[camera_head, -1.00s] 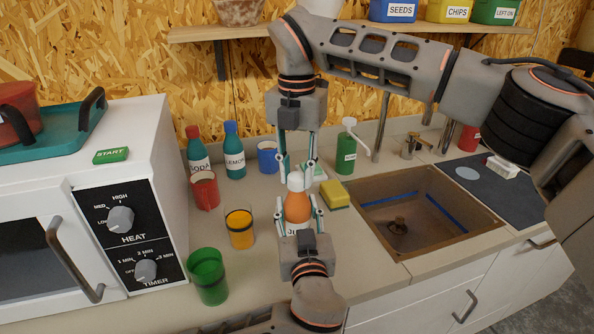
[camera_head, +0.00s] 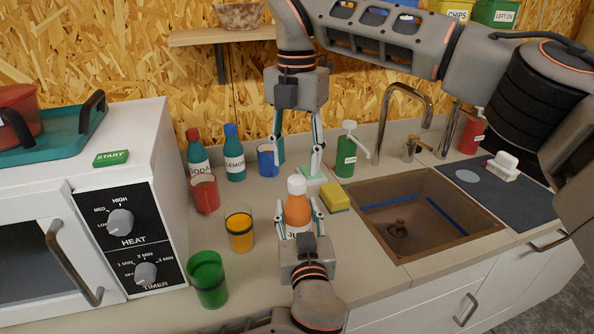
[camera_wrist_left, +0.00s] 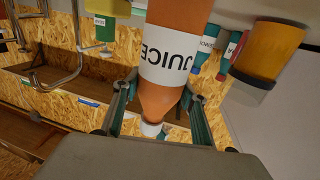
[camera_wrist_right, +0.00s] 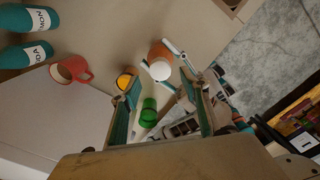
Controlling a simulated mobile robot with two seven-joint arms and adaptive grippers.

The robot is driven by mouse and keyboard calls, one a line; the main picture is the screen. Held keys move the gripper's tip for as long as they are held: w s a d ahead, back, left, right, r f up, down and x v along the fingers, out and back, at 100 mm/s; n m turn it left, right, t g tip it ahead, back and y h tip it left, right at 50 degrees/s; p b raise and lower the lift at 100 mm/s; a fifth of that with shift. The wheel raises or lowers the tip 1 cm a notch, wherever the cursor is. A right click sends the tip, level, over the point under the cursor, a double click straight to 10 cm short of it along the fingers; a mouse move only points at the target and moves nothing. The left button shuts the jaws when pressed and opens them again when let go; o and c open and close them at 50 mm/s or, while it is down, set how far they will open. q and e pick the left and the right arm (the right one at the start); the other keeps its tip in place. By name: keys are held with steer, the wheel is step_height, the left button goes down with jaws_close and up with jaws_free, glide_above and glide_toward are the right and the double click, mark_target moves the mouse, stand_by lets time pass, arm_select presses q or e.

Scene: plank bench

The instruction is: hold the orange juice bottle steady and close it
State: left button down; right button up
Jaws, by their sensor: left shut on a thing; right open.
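The orange juice bottle (camera_head: 297,210) stands upright on the counter with a white cap (camera_head: 297,184) on its top. Its JUICE label shows in the left wrist view (camera_wrist_left: 168,60). I cannot tell how tightly the cap sits. My left gripper (camera_head: 299,216) is shut around the bottle's body from the front. My right gripper (camera_head: 298,158) is open and empty, above and behind the bottle, pointing down and clear of the cap. In the right wrist view the white cap (camera_wrist_right: 161,70) shows beyond the open fingers.
A glass of orange drink (camera_head: 240,230), a green cup (camera_head: 208,280) and a red mug (camera_head: 205,193) stand left of the bottle. A yellow sponge (camera_head: 335,196), a green dispenser (camera_head: 346,155) and the sink (camera_head: 425,212) lie right. Soda and lemon bottles (camera_head: 235,155) stand behind.

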step_height(320, 180, up, 8)
steer(key=shift+f, duration=0.15)
arm_select(q)
steer(key=c, duration=1.1)
jaws_free()
steer(key=s, duration=0.4)
steer(key=s+d, duration=0.1)
steer(key=s, duration=0.7)
steer(key=shift+d, duration=0.2)
arm_select(e)
steer(key=shift+s, duration=0.1)
